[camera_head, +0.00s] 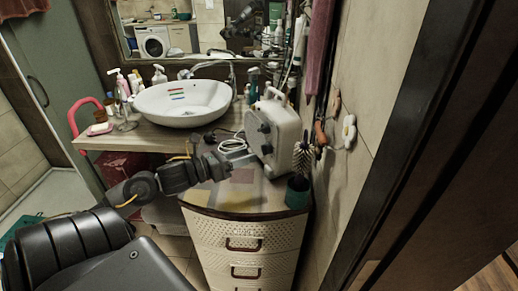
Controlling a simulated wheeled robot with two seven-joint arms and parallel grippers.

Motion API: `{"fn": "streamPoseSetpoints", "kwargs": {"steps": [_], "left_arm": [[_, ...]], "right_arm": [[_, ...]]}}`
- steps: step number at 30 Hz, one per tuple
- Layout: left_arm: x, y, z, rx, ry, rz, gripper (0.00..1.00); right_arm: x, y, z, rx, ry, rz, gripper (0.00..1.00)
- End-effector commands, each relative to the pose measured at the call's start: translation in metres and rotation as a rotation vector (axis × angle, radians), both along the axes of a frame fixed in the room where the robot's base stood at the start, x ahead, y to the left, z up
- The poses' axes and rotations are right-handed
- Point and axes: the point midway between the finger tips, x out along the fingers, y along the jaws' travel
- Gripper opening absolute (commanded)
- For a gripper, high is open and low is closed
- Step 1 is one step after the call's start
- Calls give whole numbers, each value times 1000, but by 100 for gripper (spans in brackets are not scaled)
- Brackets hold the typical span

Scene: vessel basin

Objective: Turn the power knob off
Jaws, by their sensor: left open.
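A white boxy appliance (281,128) with a top handle stands on the cabinet top against the right wall. Dark round knobs, one of them an upper knob (265,128), show on its face toward the left. I cannot tell which is the power knob or how it is set. My left gripper (222,166) is open and empty over the cabinet top, left of the appliance and apart from it. Its fingers are small and dark here. My right gripper is out of view.
A coiled white cord (233,147) lies between the gripper and appliance. A green cup (297,194) with a brush (303,156) stands at the cabinet's front right corner. A white basin (184,103) with bottles is behind left. The wall limits room on the right.

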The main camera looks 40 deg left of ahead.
Motion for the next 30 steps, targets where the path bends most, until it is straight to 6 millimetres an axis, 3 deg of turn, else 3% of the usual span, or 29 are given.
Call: {"fn": "streamPoseSetpoints", "kwargs": {"steps": [9,23,30], "left_arm": [[38,-15,2,-4,-2,2,51],[46,-19,-1,-2,1,1,51],[46,-19,0,-2,1,1,22]], "right_arm": [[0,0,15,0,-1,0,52],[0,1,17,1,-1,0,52],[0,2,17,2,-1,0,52]]}}
